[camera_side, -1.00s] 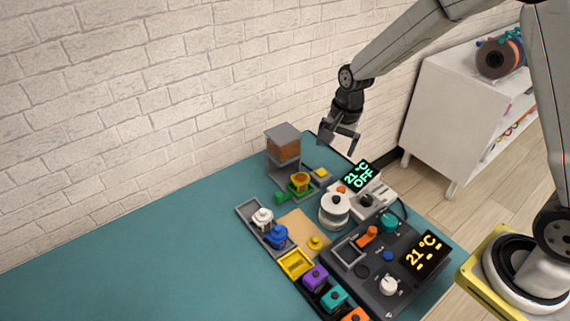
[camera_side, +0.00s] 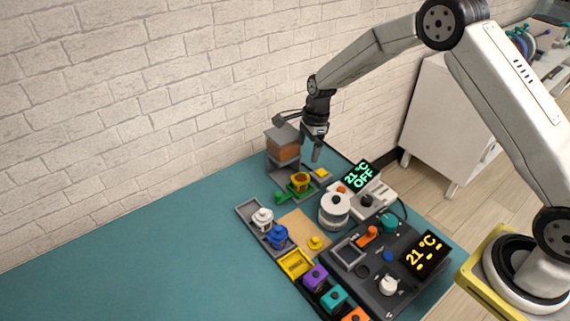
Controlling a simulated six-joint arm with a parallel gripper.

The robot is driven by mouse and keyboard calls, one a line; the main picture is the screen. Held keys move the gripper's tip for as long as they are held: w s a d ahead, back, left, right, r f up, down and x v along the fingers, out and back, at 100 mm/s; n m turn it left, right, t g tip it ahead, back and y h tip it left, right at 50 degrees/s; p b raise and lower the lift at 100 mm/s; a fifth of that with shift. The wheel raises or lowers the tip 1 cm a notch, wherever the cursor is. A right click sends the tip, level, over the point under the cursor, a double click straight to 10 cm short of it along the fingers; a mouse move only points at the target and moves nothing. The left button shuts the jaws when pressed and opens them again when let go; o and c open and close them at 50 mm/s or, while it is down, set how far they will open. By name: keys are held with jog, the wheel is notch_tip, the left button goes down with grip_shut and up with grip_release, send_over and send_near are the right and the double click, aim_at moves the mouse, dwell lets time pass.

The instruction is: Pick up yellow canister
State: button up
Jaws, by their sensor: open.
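The yellow canister (camera_side: 300,181) appears to sit upright in a green holder (camera_side: 283,196) on the grey base of the dispenser, with a dark or brownish top. My gripper (camera_side: 299,138) is open and empty. It is above the canister in the picture, beside the upper part of the dispenser, with its fingers spread apart. A gap shows between it and the canister. I cannot tell its exact depth relative to the dispenser.
The dispenser (camera_side: 283,150) with brown contents stands close to my gripper. A grey-white device (camera_side: 366,198) is to the right. A tray row holds white, blue, purple, teal and orange canisters beside an empty yellow slot (camera_side: 295,264). A small yellow lid (camera_side: 315,242) lies on a tan mat.

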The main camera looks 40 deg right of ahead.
send_over(301, 177)
jog(key=s, duration=0.2)
jog(key=shift+w+a+f, duration=0.1)
jog(key=shift+w+f, duration=0.05)
jog(key=shift+f, duration=1.4)
jog(key=shift+w+a+f, duration=0.1)
jog(key=shift+f, duration=1.4)
jog(key=shift+w+a+f, duration=0.1)
jog(key=shift+a+f, duration=0.1)
jog(key=shift+f, duration=1.1)
jog(key=shift+a+f, duration=0.2)
jog(key=shift+f, duration=1.05)
jog(key=shift+c, duration=0.2)
grip_shut()
jog(key=shift+r, duration=0.1)
